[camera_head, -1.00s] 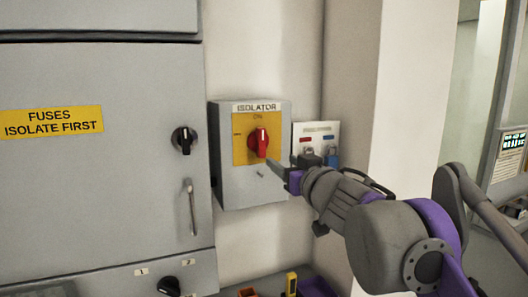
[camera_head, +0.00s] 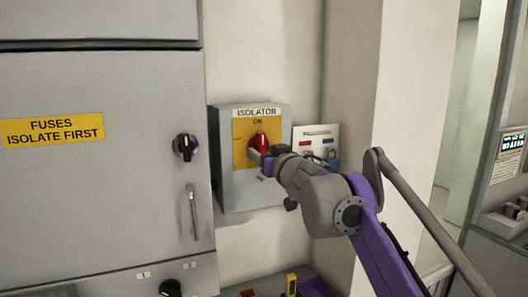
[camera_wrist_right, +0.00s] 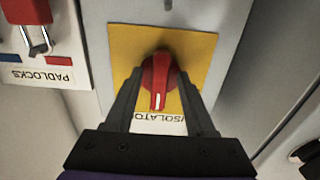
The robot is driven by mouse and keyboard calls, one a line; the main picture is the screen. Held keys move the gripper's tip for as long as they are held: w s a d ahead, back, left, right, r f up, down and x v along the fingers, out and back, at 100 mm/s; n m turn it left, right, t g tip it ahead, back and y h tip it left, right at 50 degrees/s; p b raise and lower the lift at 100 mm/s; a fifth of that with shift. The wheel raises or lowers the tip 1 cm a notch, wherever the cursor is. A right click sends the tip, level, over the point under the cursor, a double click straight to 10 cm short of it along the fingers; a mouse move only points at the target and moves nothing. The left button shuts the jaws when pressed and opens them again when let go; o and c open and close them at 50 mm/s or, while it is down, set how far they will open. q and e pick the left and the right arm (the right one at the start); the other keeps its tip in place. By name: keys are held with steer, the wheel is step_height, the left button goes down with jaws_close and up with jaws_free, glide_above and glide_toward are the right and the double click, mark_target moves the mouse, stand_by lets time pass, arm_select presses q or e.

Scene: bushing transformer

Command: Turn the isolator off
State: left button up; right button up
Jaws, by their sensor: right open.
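The isolator is a grey wall box (camera_head: 237,188) with a yellow plate and a red rotary knob (camera_head: 258,142). "ON" is printed above the knob. My right gripper (camera_head: 257,156) is at the knob's front, coming in from the right. In the right wrist view the red knob (camera_wrist_right: 158,82) sits between the two open fingers of the gripper (camera_wrist_right: 160,88), one on each side, and its white mark points toward the "ISOLATOR" label. I cannot tell whether the fingers touch it. My left gripper is not in view.
A padlock board (camera_head: 318,140) hangs just right of the isolator, partly behind my right arm. A grey cabinet (camera_head: 95,180) with a black knob (camera_head: 185,146) and a handle (camera_head: 192,210) stands to the left. A wall corner stands to the right.

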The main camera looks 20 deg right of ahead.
jaws_close()
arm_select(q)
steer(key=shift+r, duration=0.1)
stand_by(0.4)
arm_select(e)
steer(key=n+p, duration=0.1)
steer(key=n, duration=0.3)
steer(key=shift+d+r+n, duration=0.1)
steer(key=shift+d+n, duration=0.05)
steer(key=shift+n, duration=0.25)
steer(key=n+p, duration=0.1)
steer(key=n, duration=0.3)
steer(key=shift+d+r+n+p, duration=0.1)
steer(key=shift+d+n+p, duration=0.05)
steer(key=shift+n+p, duration=0.15)
steer(key=n+p, duration=0.1)
steer(key=n, duration=0.3)
steer(key=shift+r, duration=0.15)
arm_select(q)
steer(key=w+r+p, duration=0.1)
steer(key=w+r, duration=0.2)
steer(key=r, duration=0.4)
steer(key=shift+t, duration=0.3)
arm_select(e)
steer(key=shift+n, duration=2.3)
steer(key=shift+d, duration=0.1)
